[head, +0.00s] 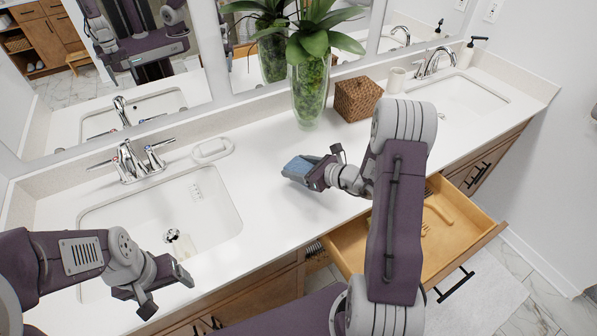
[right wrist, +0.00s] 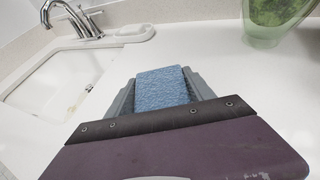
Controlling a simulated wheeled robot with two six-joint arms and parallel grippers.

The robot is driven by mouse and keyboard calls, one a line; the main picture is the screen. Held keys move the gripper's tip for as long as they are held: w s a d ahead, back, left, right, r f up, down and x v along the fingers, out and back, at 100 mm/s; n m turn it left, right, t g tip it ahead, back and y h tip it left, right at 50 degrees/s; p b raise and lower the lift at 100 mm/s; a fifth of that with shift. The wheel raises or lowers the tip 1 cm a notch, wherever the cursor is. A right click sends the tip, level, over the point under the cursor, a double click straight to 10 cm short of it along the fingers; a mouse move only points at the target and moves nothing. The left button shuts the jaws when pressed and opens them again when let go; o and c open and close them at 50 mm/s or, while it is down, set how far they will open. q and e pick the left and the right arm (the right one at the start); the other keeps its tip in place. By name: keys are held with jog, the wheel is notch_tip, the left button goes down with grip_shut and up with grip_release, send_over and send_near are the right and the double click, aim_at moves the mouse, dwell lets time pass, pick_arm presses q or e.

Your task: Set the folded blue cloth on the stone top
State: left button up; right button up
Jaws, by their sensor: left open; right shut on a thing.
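The folded blue cloth (head: 300,167) is held in my right gripper (head: 306,170), over the middle of the white stone top (head: 262,219). In the right wrist view the cloth (right wrist: 161,87) sits between the two grey fingers, with the stone top (right wrist: 222,62) around and beyond it. I cannot tell whether the cloth touches the top. My left gripper (head: 166,285) is open and empty, above the front edge of the left basin.
A glass vase with a plant (head: 310,88), a woven box (head: 357,99) and a cup (head: 396,80) stand at the back. A soap dish (head: 212,150) lies beside the left faucet (head: 138,160). An open drawer (head: 455,237) sticks out in front. The counter's middle is clear.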

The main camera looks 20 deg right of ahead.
jog(key=shift+w+a+f, duration=0.1)
jog(key=shift+w+a, duration=0.15)
jog(key=shift+a, duration=0.2)
notch_tip(320, 180, down, 4)
jog(key=shift+w+d+f, duration=0.1)
jog(key=shift+f, duration=0.05)
jog(key=shift+f, duration=0.1)
jog(key=o, duration=1.3)
jog(key=shift+o, duration=0.2)
